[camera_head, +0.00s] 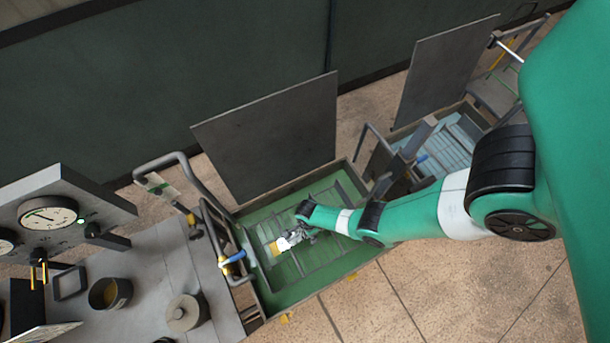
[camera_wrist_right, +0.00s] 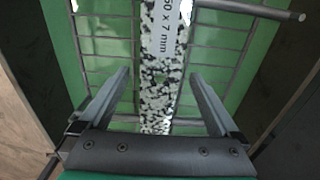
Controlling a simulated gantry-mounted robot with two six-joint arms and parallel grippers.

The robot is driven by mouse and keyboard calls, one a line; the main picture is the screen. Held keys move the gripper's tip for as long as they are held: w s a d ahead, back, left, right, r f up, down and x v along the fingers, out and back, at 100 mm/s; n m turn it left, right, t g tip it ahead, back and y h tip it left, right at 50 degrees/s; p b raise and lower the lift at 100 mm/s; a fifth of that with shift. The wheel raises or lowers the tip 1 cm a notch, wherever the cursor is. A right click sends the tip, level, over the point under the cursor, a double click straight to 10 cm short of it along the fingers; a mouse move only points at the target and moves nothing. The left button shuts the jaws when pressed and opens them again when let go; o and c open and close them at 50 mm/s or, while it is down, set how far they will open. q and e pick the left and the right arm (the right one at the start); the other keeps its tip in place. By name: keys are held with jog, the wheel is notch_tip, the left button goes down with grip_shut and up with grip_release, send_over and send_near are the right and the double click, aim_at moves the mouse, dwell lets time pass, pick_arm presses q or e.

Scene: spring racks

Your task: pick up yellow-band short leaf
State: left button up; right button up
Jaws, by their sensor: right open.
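My right gripper (camera_head: 290,240) reaches down into a green tray (camera_head: 338,269) from the right in the head view. A small white-and-yellow piece (camera_head: 274,248) shows at its fingertips, possibly the yellow-band short leaf; the gripper partly hides it. In the right wrist view the gripper (camera_wrist_right: 160,76) is open. A black-and-white speckled strip (camera_wrist_right: 158,82) with a white label reading "50 x 7 mm" runs lengthwise between the fingers, with a gap on both sides. No yellow band shows in that view. My left gripper is not in view.
Thin grey bars (camera_wrist_right: 108,45) divide the green tray. A dark upright panel (camera_head: 275,140) stands behind it. A second rack with blue strips (camera_head: 447,150) is at right. A grey bench (camera_head: 150,265) with a dial gauge (camera_head: 48,213) and pots is at left.

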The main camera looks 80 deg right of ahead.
jog(key=shift+w+r, duration=0.1)
grip_shut()
dwell(0.3)
